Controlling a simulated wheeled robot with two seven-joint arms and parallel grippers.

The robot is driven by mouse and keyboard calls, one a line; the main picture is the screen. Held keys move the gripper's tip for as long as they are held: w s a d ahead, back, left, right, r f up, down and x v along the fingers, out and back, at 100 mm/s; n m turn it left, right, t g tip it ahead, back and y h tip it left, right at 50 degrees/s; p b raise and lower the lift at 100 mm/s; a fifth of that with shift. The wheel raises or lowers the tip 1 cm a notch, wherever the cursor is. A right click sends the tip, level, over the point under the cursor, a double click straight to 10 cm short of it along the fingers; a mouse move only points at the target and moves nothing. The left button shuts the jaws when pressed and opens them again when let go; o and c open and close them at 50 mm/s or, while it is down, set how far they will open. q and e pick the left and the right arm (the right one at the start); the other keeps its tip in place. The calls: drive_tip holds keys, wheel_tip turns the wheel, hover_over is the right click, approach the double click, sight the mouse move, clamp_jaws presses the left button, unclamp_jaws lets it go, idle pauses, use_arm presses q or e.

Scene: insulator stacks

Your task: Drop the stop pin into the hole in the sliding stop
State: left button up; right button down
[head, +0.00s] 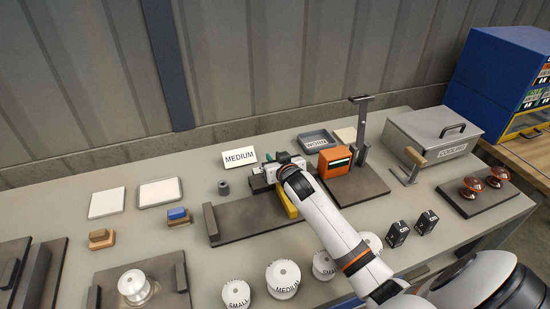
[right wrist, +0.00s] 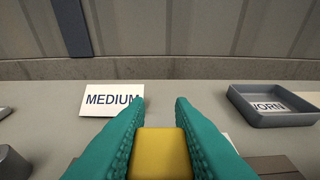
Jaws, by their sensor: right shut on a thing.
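My right gripper (head: 268,158) reaches over the dark fixture plate (head: 245,219). In the right wrist view its teal fingers (right wrist: 152,120) are shut on a yellow block (right wrist: 160,152). A yellow bar (head: 288,205) shows beside my wrist in the head view; I cannot tell whether it is the same piece. A short dark grey cylinder (head: 223,187) stands behind the plate, apart from the gripper. I cannot tell which piece is the stop pin. The sliding stop and its hole are not clearly visible; my wrist covers part of the fixture. My left gripper is not in view.
A MEDIUM card (head: 239,158) and a WORN tray (head: 308,145) lie behind. An orange device (head: 334,163) and a tall post (head: 361,130) stand right of my wrist. Several white insulators (head: 283,279) line the front. A COOLING box (head: 430,137) is at right.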

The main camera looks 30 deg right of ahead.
drive_tip(key=shift+f, duration=0.3)
drive_tip(key=c, duration=1.2)
unclamp_jaws()
drive_tip(key=shift+o, duration=0.2)
drive_tip(key=b+v, duration=0.1)
drive_tip(key=v, duration=1.1)
drive_tip(key=shift+a, duration=0.1)
